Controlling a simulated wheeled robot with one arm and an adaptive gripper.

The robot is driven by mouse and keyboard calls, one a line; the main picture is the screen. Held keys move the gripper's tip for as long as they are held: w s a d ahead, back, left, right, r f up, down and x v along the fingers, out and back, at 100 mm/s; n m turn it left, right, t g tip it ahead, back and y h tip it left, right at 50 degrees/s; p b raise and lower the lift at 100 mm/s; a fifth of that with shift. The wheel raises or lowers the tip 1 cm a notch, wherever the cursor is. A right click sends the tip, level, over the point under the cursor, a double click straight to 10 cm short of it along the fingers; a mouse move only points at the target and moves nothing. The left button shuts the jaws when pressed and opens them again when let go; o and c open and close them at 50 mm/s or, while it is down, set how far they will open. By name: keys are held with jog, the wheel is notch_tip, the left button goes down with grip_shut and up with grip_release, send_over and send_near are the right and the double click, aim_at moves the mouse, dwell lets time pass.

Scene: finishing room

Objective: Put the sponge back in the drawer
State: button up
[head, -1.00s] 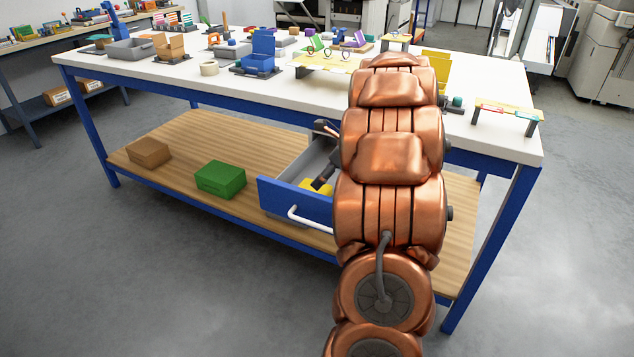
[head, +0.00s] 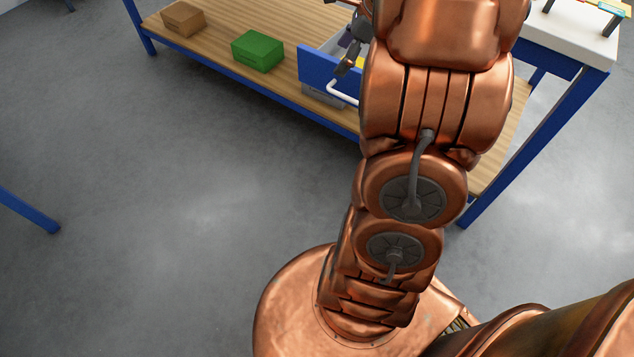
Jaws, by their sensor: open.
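The open drawer with a blue front (head: 318,70) and a white handle hangs under the bench in the head view. My gripper (head: 346,67) is open, by the drawer's front edge just above the handle. My copper arm hides the right part of the drawer.
A green box (head: 257,50) and a brown box (head: 183,18) sit on the wooden lower shelf (head: 215,42) left of the drawer. A blue bench leg (head: 530,155) stands at the right. The grey floor in front of the shelf is clear.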

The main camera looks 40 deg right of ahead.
jog(key=s+a+n+g, duration=0.1)
jog(key=s+a+n, duration=0.25)
jog(key=a, duration=0.35)
jog(key=s+a+f+n+g, duration=0.1)
jog(key=s+a+n+g, duration=0.15)
jog(key=a+n, duration=0.35)
jog(key=s+a+n+g, duration=0.1)
jog(key=s+a+n, duration=0.25)
jog(key=a, duration=0.45)
jog(key=s+a+f+n+g+h, duration=0.1)
jog(key=s+a+n, duration=0.2)
jog(key=s+n, duration=0.4)
jog(key=s+a+f+n+g+h, duration=0.1)
jog(key=s+a+n+h, duration=0.1)
jog(key=s+n, duration=0.4)
jog(key=shift+s+a+f+n+g, duration=0.2)
jog(key=shift+s+a+n+g, duration=0.3)
jog(key=shift+s, duration=0.75)
jog(key=shift+a, duration=0.1)
notch_tip(320, 180, up, 19)
jog(key=t+p, duration=0.1)
jog(key=p, duration=1.6)
jog(key=shift+w+p, duration=0.2)
jog(key=shift+p, duration=0.2)
